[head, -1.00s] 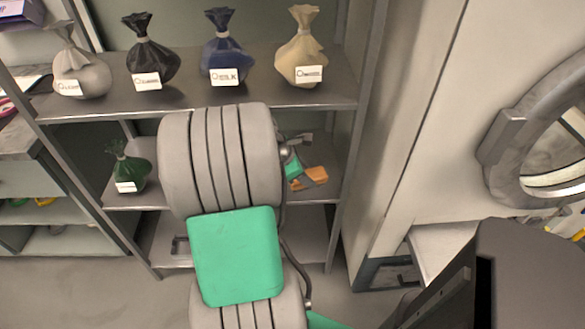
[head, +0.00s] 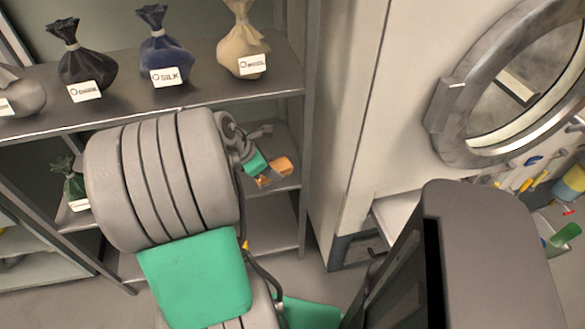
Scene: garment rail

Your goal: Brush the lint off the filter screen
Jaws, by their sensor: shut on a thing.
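My gripper (head: 257,163) is small in the head view, partly hidden behind my grey and green arm. It is shut on an orange thing (head: 279,169), probably the brush, held in front of the lower shelves. Its bristles cannot be made out. I cannot pick out the filter screen or any lint in this view.
A shelf rack (head: 150,102) holds several tied cloth bags, including a blue one (head: 165,52) and a cream one (head: 241,42). A machine with a round door (head: 455,100) stands at the right. Small coloured tools lie at the far right, beyond my dark body part.

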